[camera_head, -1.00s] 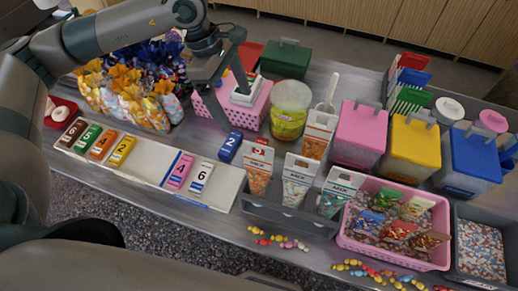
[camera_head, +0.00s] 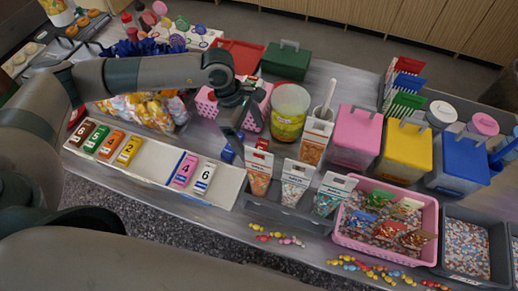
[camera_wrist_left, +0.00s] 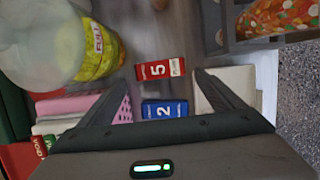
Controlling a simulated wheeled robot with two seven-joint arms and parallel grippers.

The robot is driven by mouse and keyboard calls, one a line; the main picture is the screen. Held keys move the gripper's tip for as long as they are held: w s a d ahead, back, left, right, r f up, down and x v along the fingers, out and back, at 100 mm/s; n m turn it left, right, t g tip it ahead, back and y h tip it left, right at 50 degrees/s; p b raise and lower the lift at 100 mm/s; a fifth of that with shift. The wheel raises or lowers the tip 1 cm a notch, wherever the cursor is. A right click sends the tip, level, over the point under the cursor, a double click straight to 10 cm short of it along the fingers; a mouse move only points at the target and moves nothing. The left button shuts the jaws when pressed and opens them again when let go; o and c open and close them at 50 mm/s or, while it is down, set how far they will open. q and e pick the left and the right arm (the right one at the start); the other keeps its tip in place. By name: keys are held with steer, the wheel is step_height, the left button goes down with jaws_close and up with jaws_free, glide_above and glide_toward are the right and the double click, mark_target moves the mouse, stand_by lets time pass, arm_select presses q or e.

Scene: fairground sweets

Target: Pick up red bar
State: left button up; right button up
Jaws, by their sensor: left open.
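The red bar (camera_wrist_left: 160,70), marked 5, lies on the metal counter in the left wrist view, just beyond and between my fingertips. In the head view only a bit of the red bar (camera_head: 262,144) shows by the paper cones. A blue bar marked 2 (camera_wrist_left: 165,109) lies beside it, nearer my palm; it is partly hidden behind the finger in the head view (camera_head: 227,153). My left gripper (camera_wrist_left: 163,82) is open and empty, low over the counter by the bars; it also shows in the head view (camera_head: 247,143). My right gripper is not in view.
A clear tub (camera_head: 290,112) with a yellow-green label and a pink basket (camera_head: 207,108) stand close by. The rack of paper cones (camera_head: 285,207) is just in front. A white tray (camera_head: 150,165) of numbered bars lies to the left.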

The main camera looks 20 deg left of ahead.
mark_target(257, 147)
arm_select(q)
steer(key=shift+d+f, duration=0.1)
steer(key=shift+f, duration=0.15)
steer(key=shift+d+f+p, duration=0.25)
steer(key=shift+f+p, duration=0.2)
steer(key=shift+p, duration=0.25)
steer(key=p+x, duration=0.2)
steer(key=x, duration=0.1)
steer(key=shift+f, duration=0.25)
steer(key=shift+d+f, duration=0.1)
steer(key=shift+f, duration=0.2)
steer(key=c, duration=0.9)
